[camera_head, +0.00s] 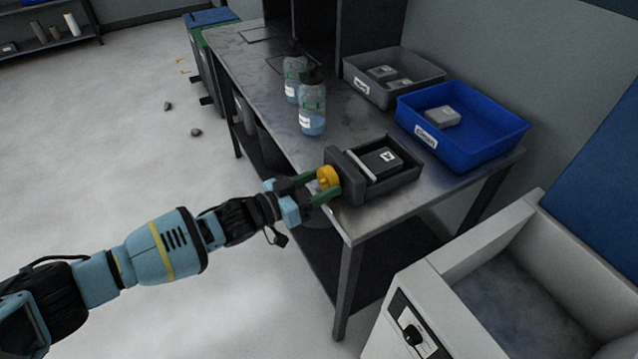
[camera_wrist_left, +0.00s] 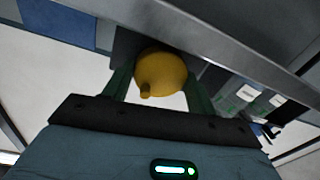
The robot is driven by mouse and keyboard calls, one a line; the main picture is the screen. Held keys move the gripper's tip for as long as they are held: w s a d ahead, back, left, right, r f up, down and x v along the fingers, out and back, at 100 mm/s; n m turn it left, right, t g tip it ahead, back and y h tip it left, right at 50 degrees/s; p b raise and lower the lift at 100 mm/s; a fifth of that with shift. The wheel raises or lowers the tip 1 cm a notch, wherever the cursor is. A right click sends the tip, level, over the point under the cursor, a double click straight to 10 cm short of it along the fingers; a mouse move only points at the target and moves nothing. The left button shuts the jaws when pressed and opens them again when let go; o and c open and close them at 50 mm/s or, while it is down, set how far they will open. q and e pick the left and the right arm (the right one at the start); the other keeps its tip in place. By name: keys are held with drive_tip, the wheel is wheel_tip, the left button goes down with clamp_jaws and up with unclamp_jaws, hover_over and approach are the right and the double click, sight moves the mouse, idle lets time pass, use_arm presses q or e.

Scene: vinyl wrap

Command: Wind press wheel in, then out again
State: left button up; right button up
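The press (camera_head: 350,190) is a dark grey open box at the near end of the metal table. A dark block with a white label (camera_head: 381,159) lies inside it, beside a pale upright plate (camera_head: 361,165). The yellow press wheel (camera_head: 328,177) sits on the press's left face; it also shows in the left wrist view (camera_wrist_left: 162,72) with a small knob pointing down. My left gripper (camera_head: 327,185) has its green fingers on either side of the wheel, and they appear to touch its edges. My right gripper is not in view.
Two bottles (camera_head: 312,108) stand on the table (camera_head: 255,75) left of the press. A grey bin (camera_head: 352,80) and a blue bin (camera_head: 460,152) with items stand behind it. A white machine (camera_head: 420,300) stands at the lower right. Open floor lies to the left.

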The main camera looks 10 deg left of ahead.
use_arm(q)
drive_tip(key=c, duration=0.4)
drive_tip(key=shift+f+m, duration=0.1)
drive_tip(key=shift+m, duration=3.4)
drive_tip(key=o, duration=1)
drive_tip(key=shift+v, duration=3.95)
